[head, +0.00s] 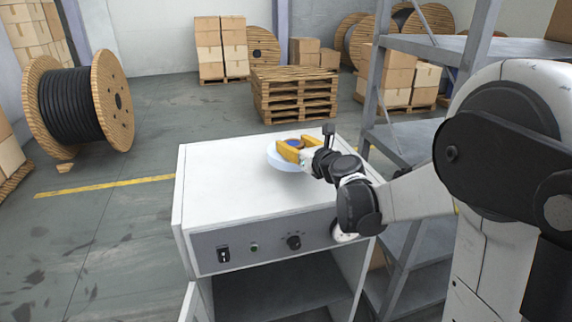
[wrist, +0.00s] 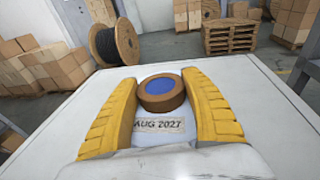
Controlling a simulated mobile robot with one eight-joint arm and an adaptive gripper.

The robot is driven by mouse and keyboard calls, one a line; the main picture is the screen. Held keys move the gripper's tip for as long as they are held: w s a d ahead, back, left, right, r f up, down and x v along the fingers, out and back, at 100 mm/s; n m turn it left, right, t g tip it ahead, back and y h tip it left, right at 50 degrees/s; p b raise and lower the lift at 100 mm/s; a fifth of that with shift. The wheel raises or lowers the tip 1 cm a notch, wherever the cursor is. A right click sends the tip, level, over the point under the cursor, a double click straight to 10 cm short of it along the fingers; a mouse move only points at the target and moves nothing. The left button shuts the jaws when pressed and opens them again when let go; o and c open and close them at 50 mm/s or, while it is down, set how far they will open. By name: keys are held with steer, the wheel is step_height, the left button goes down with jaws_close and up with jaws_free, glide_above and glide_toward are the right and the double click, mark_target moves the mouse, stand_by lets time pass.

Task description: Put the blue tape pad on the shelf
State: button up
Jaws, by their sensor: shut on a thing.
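The blue tape pad (wrist: 161,93) appears as a round piece with a blue top and a brown rim. It shows small in the head view (head: 297,144). My gripper (wrist: 160,84) has its two yellow fingers closed on opposite sides of it, near their tips. A pale blue disc (head: 284,161) lies under the fingers on the white cabinet top (head: 215,170). A label reading "AUG 2027" (wrist: 158,125) shows between the fingers, below the pad. I cannot tell whether the pad touches the disc.
A grey metal shelf unit (head: 400,150) stands right of the cabinet, partly behind my arm. The cabinet front has a switch and knob (head: 293,242). Wooden pallets (head: 295,95), a cable drum (head: 80,100) and cartons stand behind. Most of the cabinet top is clear.

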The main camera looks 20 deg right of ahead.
steer(key=shift+w+a+f, duration=0.15)
steer(key=shift+a+f, duration=0.35)
steer(key=shift+a, duration=0.3)
steer(key=shift+f+b, duration=0.9)
steer(key=shift+f, duration=1.1)
steer(key=shift+f, duration=0.15)
steer(key=o, duration=1.3)
steer(key=shift+o, duration=0.2)
